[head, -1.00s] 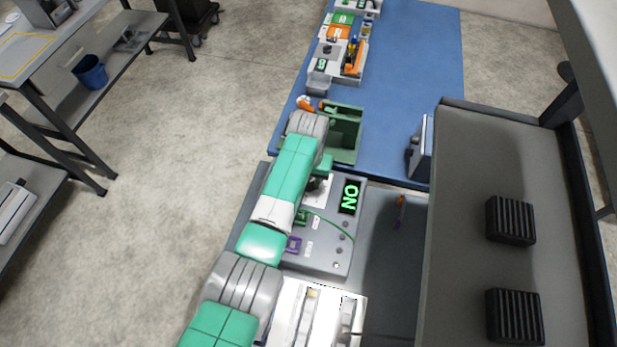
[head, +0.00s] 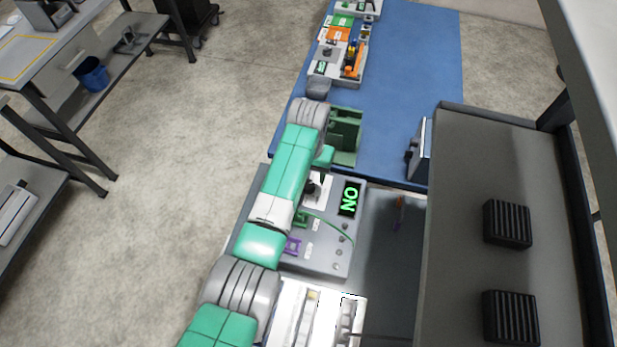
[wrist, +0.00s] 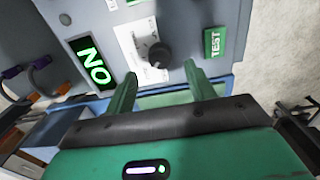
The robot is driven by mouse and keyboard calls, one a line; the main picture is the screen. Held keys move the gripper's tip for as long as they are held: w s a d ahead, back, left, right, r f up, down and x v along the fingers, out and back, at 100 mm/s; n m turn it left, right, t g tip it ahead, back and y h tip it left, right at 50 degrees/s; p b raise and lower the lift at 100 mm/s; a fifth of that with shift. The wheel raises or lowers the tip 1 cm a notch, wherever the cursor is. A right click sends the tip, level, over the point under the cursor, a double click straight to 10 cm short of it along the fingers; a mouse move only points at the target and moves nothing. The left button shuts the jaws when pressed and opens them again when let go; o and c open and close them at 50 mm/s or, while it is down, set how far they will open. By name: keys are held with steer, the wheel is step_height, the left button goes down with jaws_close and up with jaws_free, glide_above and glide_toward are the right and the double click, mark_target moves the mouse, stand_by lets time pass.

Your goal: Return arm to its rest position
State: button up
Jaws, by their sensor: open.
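My arm (head: 287,165) reaches up from the bottom of the head view, along the left side of a grey control panel (head: 325,245). Its bent grey joint is at the near left corner of the blue table. My gripper (wrist: 160,88) shows in the wrist view with two green fingers apart and nothing between them. The fingers point at the panel, near a black knob (wrist: 159,55) and a green TEST label (wrist: 214,42). I cannot tell whether they touch it. The fingertips are not clear in the head view.
A green open box (head: 345,137) stands right of my arm's bend. A lit display (head: 349,198) is on the panel. A grey shelf (head: 465,240) with black ribbed blocks stands at the right. The blue table (head: 415,60) is largely clear on its right; the floor (head: 190,150) is open left.

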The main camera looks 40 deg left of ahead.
step_height(320, 180, up, 3)
steer(key=shift+r, duration=0.15)
stand_by(0.4)
